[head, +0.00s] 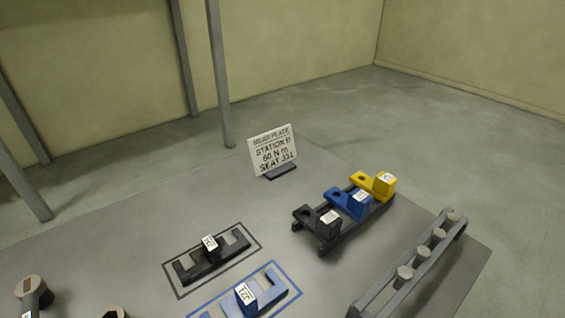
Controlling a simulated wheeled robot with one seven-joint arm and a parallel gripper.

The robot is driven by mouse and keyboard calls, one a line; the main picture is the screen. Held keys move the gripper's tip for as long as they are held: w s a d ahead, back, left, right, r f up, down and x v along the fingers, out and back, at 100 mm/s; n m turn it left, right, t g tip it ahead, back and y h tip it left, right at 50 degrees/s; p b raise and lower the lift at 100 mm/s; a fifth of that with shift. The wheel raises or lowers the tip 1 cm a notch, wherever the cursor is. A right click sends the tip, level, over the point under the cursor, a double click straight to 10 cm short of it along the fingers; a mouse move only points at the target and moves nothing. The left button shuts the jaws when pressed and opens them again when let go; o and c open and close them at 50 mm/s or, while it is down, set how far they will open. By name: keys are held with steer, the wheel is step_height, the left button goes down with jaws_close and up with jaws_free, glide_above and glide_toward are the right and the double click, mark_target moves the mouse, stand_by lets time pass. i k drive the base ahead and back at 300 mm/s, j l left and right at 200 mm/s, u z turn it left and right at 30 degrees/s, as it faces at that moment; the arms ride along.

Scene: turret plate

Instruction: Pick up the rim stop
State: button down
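No part is readably named as the rim stop, so I cannot tell which it is. A rack (328,244) at the right of the table holds three labelled stepped blocks in a row: a black block (325,223) nearest, a blue block (352,202) in the middle and a yellow block (375,184) farthest. A black bracket-shaped piece (188,273) with a white tag lies inside a black outline. A blue bracket-shaped piece (270,292) with a white tag lies inside a blue outline, partly cut off by the lower edge. My gripper is not in view.
A grey rail (385,286) with several round pegs lies at the right edge. Two round-topped objects (32,285) (115,313) show at lower left. The table (150,215) is clear at back left.

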mark_target(381, 188)
steer(key=i+l, duration=0.15)
steer(key=l, duration=0.2)
steer(key=i+l, duration=0.15)
steer(key=l, duration=0.15)
steer(key=i+l, duration=0.2)
steer(key=l, duration=0.15)
steer(key=i+l+u, duration=0.1)
steer(key=l, duration=0.3)
steer(key=i+l, duration=0.2)
steer(key=l, duration=0.2)
steer(key=i+l+u, duration=0.15)
steer(key=l, duration=0.2)
steer(key=i+l, duration=0.15)
steer(key=l, duration=0.25)
steer(key=i+l+u, duration=0.15)
steer(key=l, duration=0.3)
